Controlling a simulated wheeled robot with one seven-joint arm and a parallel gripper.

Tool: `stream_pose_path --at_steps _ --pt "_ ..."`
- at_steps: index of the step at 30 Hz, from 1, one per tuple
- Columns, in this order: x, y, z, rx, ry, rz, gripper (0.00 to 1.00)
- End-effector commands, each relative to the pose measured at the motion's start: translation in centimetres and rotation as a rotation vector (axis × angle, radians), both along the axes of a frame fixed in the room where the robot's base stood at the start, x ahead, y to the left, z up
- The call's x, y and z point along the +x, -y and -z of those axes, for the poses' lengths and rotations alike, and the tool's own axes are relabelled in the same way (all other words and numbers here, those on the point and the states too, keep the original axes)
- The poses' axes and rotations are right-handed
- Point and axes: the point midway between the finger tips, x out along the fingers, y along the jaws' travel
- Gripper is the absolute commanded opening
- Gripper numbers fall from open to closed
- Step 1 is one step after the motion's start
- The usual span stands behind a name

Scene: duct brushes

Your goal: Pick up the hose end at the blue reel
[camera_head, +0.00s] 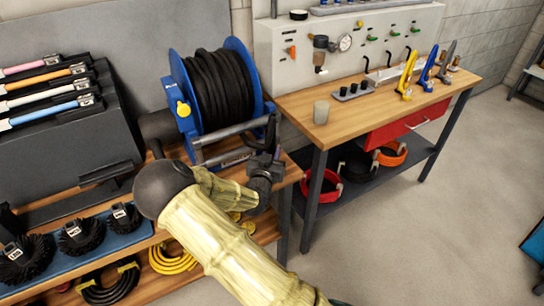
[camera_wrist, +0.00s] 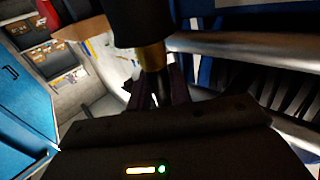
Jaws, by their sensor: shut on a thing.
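The blue reel (camera_head: 240,62) stands on the wooden bench with black hose (camera_head: 218,90) wound on its drum. In the head view my gripper (camera_head: 272,160) is at the reel's front right, by the metal guide bars. In the wrist view my gripper (camera_wrist: 156,88) is shut on the hose end (camera_wrist: 151,56), which has a black sleeve and a brass-coloured fitting. The fitting's tip sits between the two dark fingers. In the head view the grip is small and partly hidden by my own arm.
Metal bars (camera_wrist: 240,45) of the reel run close beside my gripper.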

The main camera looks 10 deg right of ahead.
Motion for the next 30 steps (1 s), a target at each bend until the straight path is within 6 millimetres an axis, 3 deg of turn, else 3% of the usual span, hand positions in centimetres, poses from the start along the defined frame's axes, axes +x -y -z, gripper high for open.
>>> stream_pose_path --at_steps 9,15,30 --pt "0.0 0.0 -5.9 0.005 0.007 0.001 0.00" --pt "0.0 0.0 -8.3 0.003 0.004 0.001 0.00" --pt "0.0 0.1 -8.7 0.000 0.001 0.001 0.00"
